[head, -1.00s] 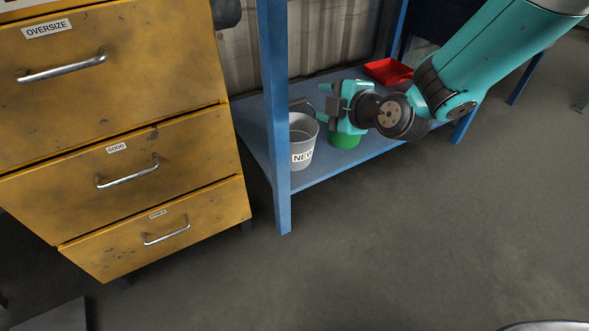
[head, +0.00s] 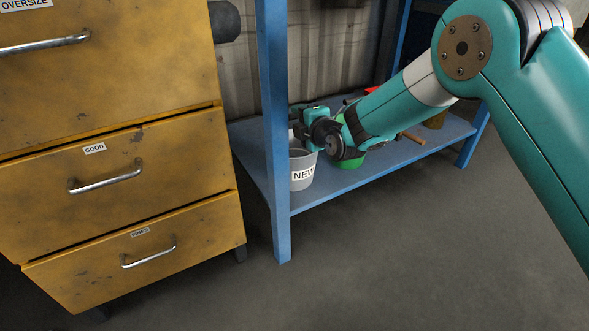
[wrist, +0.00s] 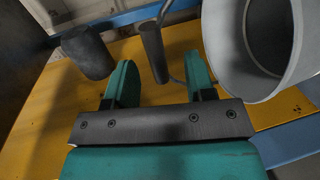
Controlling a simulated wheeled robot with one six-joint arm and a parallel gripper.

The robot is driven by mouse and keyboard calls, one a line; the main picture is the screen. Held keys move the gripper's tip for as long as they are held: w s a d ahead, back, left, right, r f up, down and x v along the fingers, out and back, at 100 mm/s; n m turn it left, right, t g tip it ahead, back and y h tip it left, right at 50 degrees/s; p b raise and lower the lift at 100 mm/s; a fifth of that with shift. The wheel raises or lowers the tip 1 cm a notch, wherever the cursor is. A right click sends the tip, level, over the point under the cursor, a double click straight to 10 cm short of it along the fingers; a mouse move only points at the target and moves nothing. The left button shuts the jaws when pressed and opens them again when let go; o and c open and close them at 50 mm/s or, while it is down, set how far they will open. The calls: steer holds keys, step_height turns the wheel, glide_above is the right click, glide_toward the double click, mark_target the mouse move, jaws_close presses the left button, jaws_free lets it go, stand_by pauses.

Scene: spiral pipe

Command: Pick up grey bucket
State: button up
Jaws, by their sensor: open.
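The grey bucket (head: 300,184), labelled NEW, stands upright on the low blue shelf, just behind the front blue leg. My gripper (head: 308,118) is at its rim in the head view and partly hides its top. In the wrist view the bucket (wrist: 224,72) is at the right, outside the right finger. Its dark cylindrical handle grip (wrist: 153,50) shows between the two teal fingers of my gripper (wrist: 160,72), which are apart. I cannot tell if either finger touches the grip.
A green bucket (head: 350,163) stands right of the grey one, partly behind my arm. A blue leg (head: 275,140) rises at the shelf's front. A yellow drawer cabinet (head: 120,110) stands left. A dark cylinder (wrist: 87,52) shows in the wrist view. The floor in front is clear.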

mark_target(291, 117)
steer(key=b+x, duration=0.4)
steer(key=shift+w+a, duration=0.2)
steer(key=shift+a, duration=0.15)
steer(key=shift+w+a, duration=0.2)
steer(key=shift+w, duration=0.1)
steer(key=shift+r, duration=0.15)
jaws_close()
